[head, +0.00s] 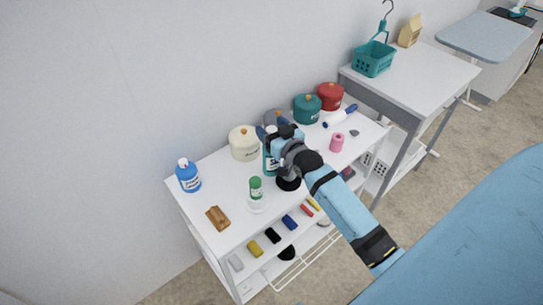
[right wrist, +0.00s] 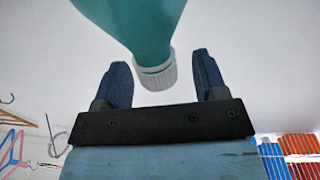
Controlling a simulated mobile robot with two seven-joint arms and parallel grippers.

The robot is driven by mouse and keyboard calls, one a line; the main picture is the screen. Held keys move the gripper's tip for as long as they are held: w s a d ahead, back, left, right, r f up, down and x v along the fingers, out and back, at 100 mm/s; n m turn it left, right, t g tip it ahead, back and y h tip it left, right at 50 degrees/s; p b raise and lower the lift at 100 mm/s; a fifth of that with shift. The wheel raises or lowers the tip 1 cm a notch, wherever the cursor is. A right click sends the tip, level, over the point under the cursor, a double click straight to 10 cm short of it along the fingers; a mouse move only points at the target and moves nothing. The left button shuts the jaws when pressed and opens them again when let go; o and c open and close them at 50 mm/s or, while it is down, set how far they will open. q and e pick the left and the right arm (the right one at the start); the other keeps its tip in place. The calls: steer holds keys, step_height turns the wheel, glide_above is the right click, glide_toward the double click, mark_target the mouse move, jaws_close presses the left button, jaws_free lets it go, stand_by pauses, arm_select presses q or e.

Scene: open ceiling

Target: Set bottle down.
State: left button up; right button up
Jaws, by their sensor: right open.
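A teal bottle (head: 271,163) stands upright on the white shelf unit's top (head: 222,180), partly hidden behind my right gripper. In the right wrist view the teal bottle (right wrist: 145,25) hangs in from the upper edge, its white ribbed cap pointing at the hand. My right gripper (head: 279,132) is at the bottle's upper end. Its two blue fingers (right wrist: 162,82) are open, with the cap between them and a gap on both sides. A blue bottle with a white cap (head: 188,176) stands at the top's left end. My left gripper is not in view.
A cream pot (head: 243,143), a teal pot (head: 307,108) and a red pot (head: 330,96) line the back. A green-capped jar (head: 256,188) stands in front of the teal bottle. A brown block (head: 217,217) lies at left; a pink roll (head: 337,142) stands at right.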

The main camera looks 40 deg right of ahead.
steer(key=shift+w, duration=0.1)
jaws_close()
steer(key=shift+r, duration=0.1)
stand_by(0.4)
